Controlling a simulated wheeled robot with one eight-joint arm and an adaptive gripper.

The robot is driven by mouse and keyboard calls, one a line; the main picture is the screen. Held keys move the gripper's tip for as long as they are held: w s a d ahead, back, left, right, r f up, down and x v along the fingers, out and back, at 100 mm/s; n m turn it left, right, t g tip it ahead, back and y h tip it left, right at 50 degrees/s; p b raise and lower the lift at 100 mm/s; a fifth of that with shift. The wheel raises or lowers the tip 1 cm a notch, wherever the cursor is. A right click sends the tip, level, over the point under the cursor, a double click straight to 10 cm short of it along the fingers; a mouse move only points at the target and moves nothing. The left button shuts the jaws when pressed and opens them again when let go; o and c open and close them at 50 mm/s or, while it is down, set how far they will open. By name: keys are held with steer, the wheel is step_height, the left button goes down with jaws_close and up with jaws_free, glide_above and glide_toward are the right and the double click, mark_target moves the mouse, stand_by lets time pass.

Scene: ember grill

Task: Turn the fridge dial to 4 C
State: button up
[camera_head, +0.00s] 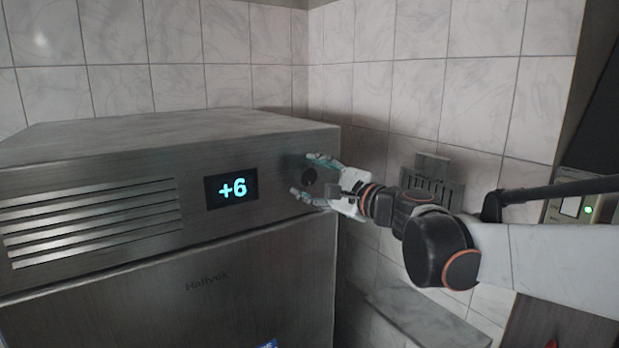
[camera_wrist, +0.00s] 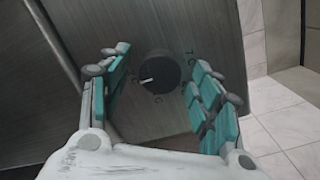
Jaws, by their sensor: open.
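The fridge (camera_head: 262,280) is brushed metal, with a display (camera_head: 231,188) reading +6 on its front panel. The dial (camera_head: 309,176) is a small dark round knob to the right of the display. In the wrist view the dial (camera_wrist: 160,72) has a white pointer mark aimed left and slightly down, with small markings around it that are too blurred to read. My gripper (camera_head: 306,174) is at the dial. In the wrist view my gripper (camera_wrist: 160,85) is open, its teal-padded fingers on either side of the dial with gaps between, apparently not touching it.
Slotted vents (camera_head: 95,215) lie left of the display. The tiled wall (camera_head: 400,90) stands close to the right of the fridge, with a grey vent plate (camera_head: 433,180) behind my arm. A grey ledge (camera_head: 425,315) is low on the right.

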steer(key=shift+s+d, duration=0.1)
steer(key=shift+c, duration=1.1)
steer(key=c, duration=0.8)
steer(key=shift+c, duration=0.2)
steer(key=shift+n, duration=0.3)
steer(key=n+b, duration=0.1)
steer(key=n, duration=0.4)
steer(key=shift+h+b, duration=0.3)
steer(key=n+b, duration=0.1)
steer(key=n, duration=0.4)
steer(key=shift+h, duration=0.4)
steer(key=shift+n, duration=0.4)
